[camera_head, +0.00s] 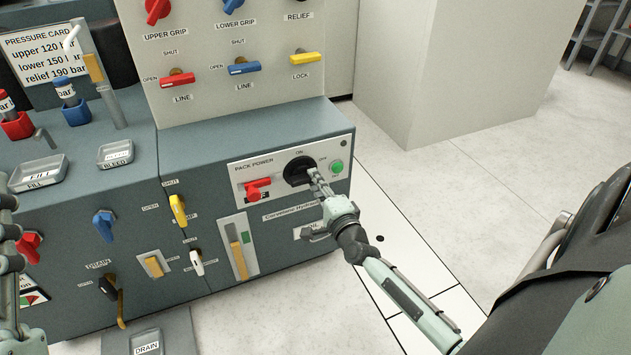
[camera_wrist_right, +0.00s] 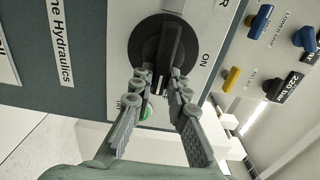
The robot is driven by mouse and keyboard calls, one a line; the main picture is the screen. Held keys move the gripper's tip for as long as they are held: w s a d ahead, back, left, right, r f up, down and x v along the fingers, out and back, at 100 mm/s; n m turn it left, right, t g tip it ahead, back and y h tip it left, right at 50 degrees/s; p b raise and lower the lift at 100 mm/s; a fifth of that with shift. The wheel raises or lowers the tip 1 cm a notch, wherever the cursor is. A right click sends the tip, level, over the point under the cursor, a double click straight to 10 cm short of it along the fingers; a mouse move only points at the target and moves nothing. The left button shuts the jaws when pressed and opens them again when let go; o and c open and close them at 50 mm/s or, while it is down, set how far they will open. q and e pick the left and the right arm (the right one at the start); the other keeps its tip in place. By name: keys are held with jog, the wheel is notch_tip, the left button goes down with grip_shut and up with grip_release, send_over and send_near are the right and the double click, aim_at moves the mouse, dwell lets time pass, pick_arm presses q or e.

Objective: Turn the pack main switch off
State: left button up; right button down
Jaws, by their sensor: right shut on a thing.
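The pack main switch is a black rotary knob (camera_head: 298,171) on the white pack power panel, with ON printed above it and a small label at its upper right. In the right wrist view the knob's raised bar (camera_wrist_right: 170,48) runs across the dial, its near end between my fingertips. My right gripper (camera_head: 315,178) is shut on that bar; its two fingers (camera_wrist_right: 161,84) touch either side. The bar lies roughly sideways on the panel, and its near end is partly hidden by the fingers. Parts of my left gripper (camera_head: 9,205) show at the left edge; its jaw state is unclear.
A green button (camera_head: 336,166) sits close right of the knob, a red switch (camera_head: 257,188) to its left. Yellow, blue and red valve handles line the cabinet (camera_head: 210,290). The floor (camera_head: 470,170) to the right is clear.

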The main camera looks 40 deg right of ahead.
jog(key=c, duration=1.5)
grip_release()
jog(key=v, duration=1.2)
jog(key=shift+a, duration=0.1)
